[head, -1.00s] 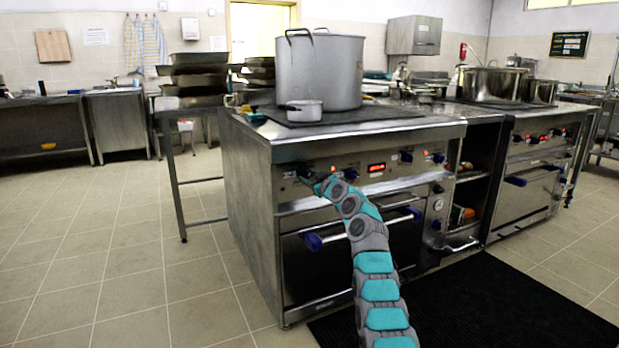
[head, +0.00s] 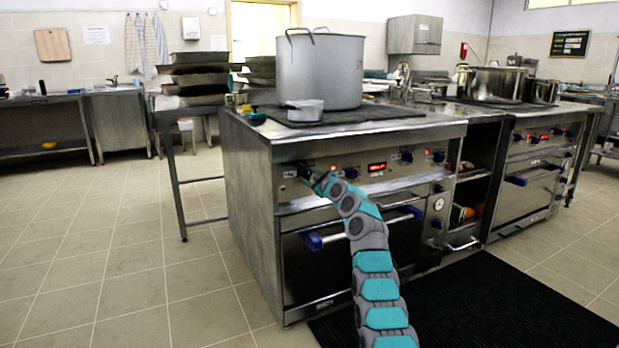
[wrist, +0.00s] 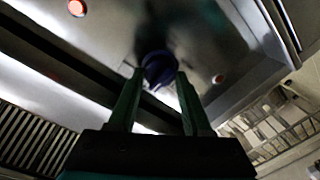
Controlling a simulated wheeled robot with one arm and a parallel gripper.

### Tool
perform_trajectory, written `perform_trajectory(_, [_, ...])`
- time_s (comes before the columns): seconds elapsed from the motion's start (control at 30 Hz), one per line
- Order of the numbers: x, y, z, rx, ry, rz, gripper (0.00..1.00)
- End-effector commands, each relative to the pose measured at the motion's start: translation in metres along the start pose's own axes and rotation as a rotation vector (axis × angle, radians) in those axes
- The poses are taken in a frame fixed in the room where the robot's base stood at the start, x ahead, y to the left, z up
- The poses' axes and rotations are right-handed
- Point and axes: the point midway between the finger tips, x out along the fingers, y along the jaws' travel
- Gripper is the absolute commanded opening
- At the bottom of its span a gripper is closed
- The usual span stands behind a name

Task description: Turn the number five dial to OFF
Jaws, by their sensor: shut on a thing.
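The control panel (head: 338,166) on the front of the near stove carries several dark blue dials and a red-lit display (head: 377,167). My arm reaches to the panel's left end, with my gripper (head: 311,178) at the leftmost dial (head: 303,171). In the wrist view a dark blue dial (wrist: 160,68) sits between the two finger tips of my gripper (wrist: 160,76), which is shut on it. The dial's number and markings cannot be read. Other dials stand to the right, one just beside my gripper (head: 351,172) and others farther along (head: 406,156).
A large stockpot (head: 320,72) and a small saucepan (head: 304,110) stand on the stove top. The oven door handle (head: 315,241) juts out below the panel. A black mat (head: 480,300) lies on the floor at right. The floor at left is clear.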

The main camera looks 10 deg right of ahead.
Motion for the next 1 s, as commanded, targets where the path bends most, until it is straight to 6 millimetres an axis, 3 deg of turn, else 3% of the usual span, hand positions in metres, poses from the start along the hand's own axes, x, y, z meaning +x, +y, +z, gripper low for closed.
perform_trajectory(0.03, [0.0, -0.001, 0.0, -0.001, 0.0, 0.0, 0.52])
perform_trajectory(0.3, [0.0, 0.0, 0.0, 0.0, 0.0, 0.0, 0.8])
perform_trajectory(0.67, [-0.002, 0.0, 0.0, 0.0, 0.002, -0.001, 0.8])
perform_trajectory(1.0, [-0.022, -0.001, 0.001, -0.001, 0.002, 0.001, 0.8])
